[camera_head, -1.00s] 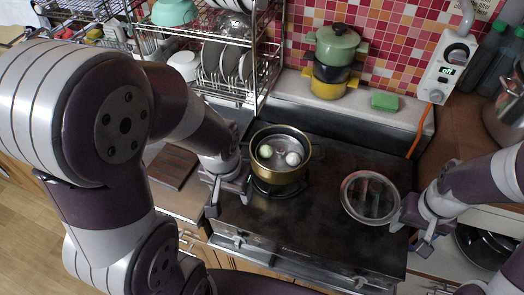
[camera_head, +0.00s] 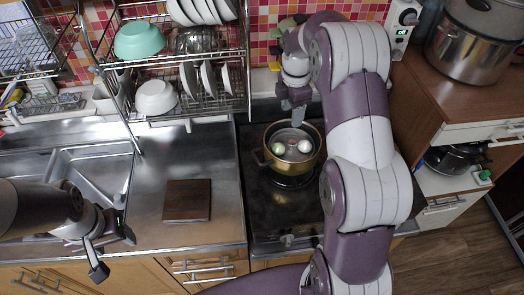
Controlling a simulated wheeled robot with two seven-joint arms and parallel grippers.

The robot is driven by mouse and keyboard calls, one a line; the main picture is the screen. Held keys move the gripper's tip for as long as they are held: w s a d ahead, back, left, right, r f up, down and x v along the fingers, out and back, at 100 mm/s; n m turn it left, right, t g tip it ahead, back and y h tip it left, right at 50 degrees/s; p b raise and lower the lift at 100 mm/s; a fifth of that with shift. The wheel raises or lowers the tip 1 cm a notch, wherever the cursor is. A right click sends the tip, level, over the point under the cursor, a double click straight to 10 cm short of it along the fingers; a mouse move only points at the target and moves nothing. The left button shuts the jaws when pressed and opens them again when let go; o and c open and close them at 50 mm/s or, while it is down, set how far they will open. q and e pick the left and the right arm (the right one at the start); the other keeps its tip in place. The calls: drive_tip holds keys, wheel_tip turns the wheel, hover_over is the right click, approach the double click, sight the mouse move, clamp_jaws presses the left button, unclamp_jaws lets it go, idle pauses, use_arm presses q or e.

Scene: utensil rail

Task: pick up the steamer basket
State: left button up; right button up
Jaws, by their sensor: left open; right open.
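A gold pot (camera_head: 268,160) with side handles stands on the stove. A grey inner vessel (camera_head: 291,134), perhaps the steamer basket, sits inside its rim with pale round pieces of food in it. A large steel pot (camera_head: 468,52) with a grey vessel (camera_head: 485,14) on top stands at the upper right; I cannot tell whether that one is a steamer basket. My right gripper (camera_head: 294,108) is open and empty, above the back of the stove, just behind the gold pot in the picture. My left gripper (camera_head: 112,252) is open and empty, over the counter's front edge.
A wooden board (camera_head: 187,200) lies on the counter beside the sink (camera_head: 90,170). A dish rack (camera_head: 215,105) with bowls and plates stands behind. My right arm hides the stove's right side. A lower shelf holds a dark pot (camera_head: 455,158).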

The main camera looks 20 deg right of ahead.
drive_tip(key=n, duration=0.1)
drive_tip(key=n+b, duration=0.1)
hover_over(292, 142)
drive_tip(key=f, duration=0.7)
drive_tip(key=shift+s+a, duration=0.25)
drive_tip(key=shift+f, duration=0.35)
drive_tip(key=f, duration=0.1)
drive_tip(key=f+p, duration=0.1)
drive_tip(key=f, duration=0.2)
drive_tip(key=shift+w+d+f+p, duration=0.15)
drive_tip(key=shift+d+f+p, duration=0.05)
drive_tip(key=shift+d+p, duration=0.2)
drive_tip(key=shift+w+a+f, duration=0.1)
drive_tip(key=shift+w+f, duration=0.05)
drive_tip(key=shift+f, duration=0.3)
drive_tip(key=c, duration=0.3)
use_arm(q)
drive_tip(key=shift+d+r, duration=0.45)
drive_tip(key=shift+d, duration=0.15)
use_arm(e)
clamp_jaws()
